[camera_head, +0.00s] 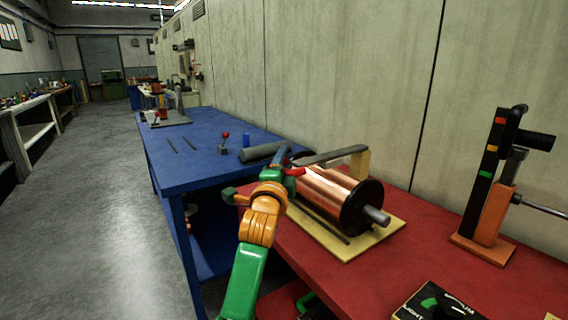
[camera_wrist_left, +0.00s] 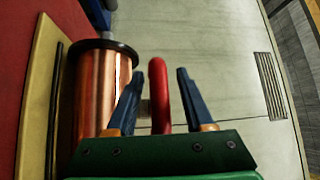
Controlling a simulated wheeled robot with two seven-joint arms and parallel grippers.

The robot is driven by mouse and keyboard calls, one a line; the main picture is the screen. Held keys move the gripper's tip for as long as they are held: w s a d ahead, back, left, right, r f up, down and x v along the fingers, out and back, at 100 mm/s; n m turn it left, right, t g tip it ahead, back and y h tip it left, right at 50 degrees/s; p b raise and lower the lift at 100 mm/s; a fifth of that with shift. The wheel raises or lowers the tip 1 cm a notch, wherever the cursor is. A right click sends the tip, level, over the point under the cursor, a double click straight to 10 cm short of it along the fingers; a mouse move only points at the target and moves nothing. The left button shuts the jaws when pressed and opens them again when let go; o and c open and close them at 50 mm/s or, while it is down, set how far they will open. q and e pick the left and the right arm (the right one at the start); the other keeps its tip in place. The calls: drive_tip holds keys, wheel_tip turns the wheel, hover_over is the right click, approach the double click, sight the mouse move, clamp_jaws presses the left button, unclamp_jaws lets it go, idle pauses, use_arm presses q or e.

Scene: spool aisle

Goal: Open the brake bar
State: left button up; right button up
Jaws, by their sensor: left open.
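The brake bar (camera_head: 330,156) is a dark grey bar lying across the top of a copper spool (camera_head: 325,190), its far end by a tan block. A red handle (camera_head: 294,172) shows at its near left end. My left gripper (camera_head: 289,160) is at this handle, partly hiding it. In the left wrist view, the red handle (camera_wrist_left: 160,100) stands between the open blue fingers of the left gripper (camera_wrist_left: 159,75), with gaps on both sides. The copper spool (camera_wrist_left: 95,100) is left of the fingers there. My right gripper is not in view.
The spool sits on a yellow board (camera_head: 385,240) on the red table (camera_head: 480,285). A black and orange stand (camera_head: 485,200) is at the right. A blue table (camera_head: 190,150) with a grey cylinder and small tools adjoins at the left. The wall is close behind.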

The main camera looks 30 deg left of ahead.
use_arm(q)
clamp_jaws()
drive_tip(key=shift+r, duration=0.15)
idle(1.1)
